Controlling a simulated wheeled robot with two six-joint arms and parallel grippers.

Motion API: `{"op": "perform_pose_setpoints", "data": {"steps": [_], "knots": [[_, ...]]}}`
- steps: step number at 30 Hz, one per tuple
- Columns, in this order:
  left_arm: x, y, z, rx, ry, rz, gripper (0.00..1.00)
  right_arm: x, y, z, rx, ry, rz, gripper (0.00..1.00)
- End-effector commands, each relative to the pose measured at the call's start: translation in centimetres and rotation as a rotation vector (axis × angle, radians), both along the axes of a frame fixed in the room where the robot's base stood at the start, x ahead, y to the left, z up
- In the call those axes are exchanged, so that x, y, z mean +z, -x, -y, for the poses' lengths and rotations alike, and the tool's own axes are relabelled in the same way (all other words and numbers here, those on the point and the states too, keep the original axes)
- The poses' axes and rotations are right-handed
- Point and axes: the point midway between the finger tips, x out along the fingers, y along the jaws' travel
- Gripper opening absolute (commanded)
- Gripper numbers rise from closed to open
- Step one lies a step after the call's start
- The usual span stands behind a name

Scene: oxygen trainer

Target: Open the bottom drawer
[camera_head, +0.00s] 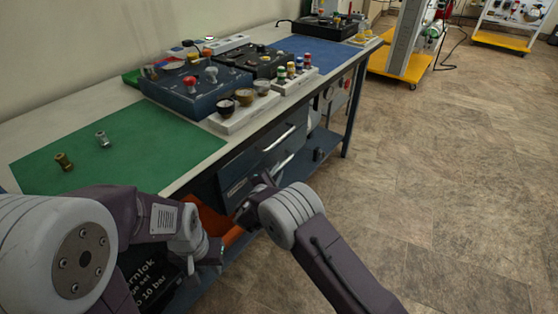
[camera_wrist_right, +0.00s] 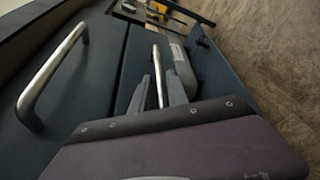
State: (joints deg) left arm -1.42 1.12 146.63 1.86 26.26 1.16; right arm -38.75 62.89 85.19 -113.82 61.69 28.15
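The dark bottom drawer (camera_head: 236,187) sits under the bench, below the top drawer (camera_head: 250,157). Both fronts look shut and flush. The bottom drawer's metal bar handle (camera_head: 284,163) also shows in the right wrist view (camera_wrist_right: 156,65). My right gripper (camera_head: 262,180) is at the bottom drawer front. In the wrist view its two fingers (camera_wrist_right: 157,88) stand apart on either side of the bottom handle, with gaps visible. The top drawer's handle (camera_wrist_right: 52,75) is to the left there. My left gripper (camera_head: 212,250) is low beside the bench; its fingers are unclear.
The bench top holds a green mat (camera_head: 130,150) with two brass or steel fittings, a dark control box (camera_head: 195,92) and a blue mat (camera_head: 310,52). An orange bin (camera_head: 215,220) is below, near my left arm. The floor (camera_head: 440,190) to the right is clear.

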Motion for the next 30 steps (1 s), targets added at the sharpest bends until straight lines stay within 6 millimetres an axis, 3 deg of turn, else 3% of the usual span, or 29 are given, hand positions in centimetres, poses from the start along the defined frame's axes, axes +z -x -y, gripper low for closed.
{"op": "perform_pose_setpoints", "data": {"steps": [11, 14, 30], "knots": [[0.15, 0.04, 0.00, 0.000, 0.000, -0.001, 0.27, -0.33, 0.03, 0.37, 0.003, -0.001, -0.001, 0.20], [0.15, 0.04, 0.00, 0.000, 0.000, -0.001, 0.27, -0.33, 0.03, 0.37, 0.003, -0.001, -0.001, 0.00], [0.14, 0.03, 0.00, 0.000, 0.000, -0.001, 0.27, -0.33, 0.01, 0.36, 0.003, -0.001, -0.001, 0.00]]}}
